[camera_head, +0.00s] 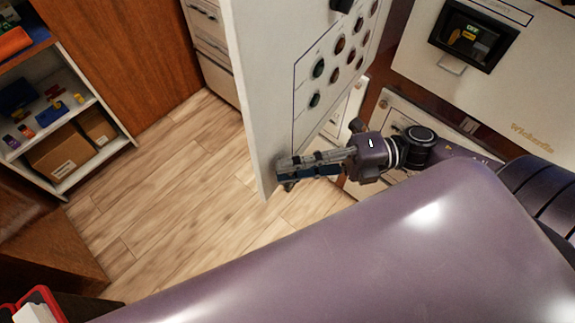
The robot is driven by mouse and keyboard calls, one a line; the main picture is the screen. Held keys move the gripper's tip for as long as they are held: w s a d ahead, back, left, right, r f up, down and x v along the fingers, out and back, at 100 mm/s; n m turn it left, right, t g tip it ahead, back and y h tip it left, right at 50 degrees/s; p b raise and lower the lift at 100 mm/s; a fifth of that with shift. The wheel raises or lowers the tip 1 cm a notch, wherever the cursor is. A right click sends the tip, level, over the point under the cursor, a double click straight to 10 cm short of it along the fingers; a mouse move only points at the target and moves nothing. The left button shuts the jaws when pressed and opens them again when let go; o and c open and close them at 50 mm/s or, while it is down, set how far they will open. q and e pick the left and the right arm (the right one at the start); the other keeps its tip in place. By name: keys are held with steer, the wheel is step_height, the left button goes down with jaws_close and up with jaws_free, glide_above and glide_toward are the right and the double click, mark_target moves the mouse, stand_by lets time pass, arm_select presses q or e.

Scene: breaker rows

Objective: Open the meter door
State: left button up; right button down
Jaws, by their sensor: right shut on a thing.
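The meter door (262,80) appears to be the white panel standing swung out from the cabinet at the upper middle. Its face carries rows of round coloured buttons or lamps. My right gripper (284,173) comes in from the right and is shut at the door's lower free edge. Its fingers cover the spot they hold, so I cannot tell whether it is the bare edge or a handle. My left gripper is not in view.
A shelf (75,125) with boxes is at the left, and drawers (212,50) stand behind the door. The wooden floor (170,190) left of the door is clear.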

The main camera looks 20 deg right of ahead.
steer(key=shift+w, duration=0.1)
steer(key=c, duration=1.7)
jaws_free()
steer(key=shift+c, duration=0.2)
steer(key=shift+d, duration=0.1)
steer(key=v, duration=1.2)
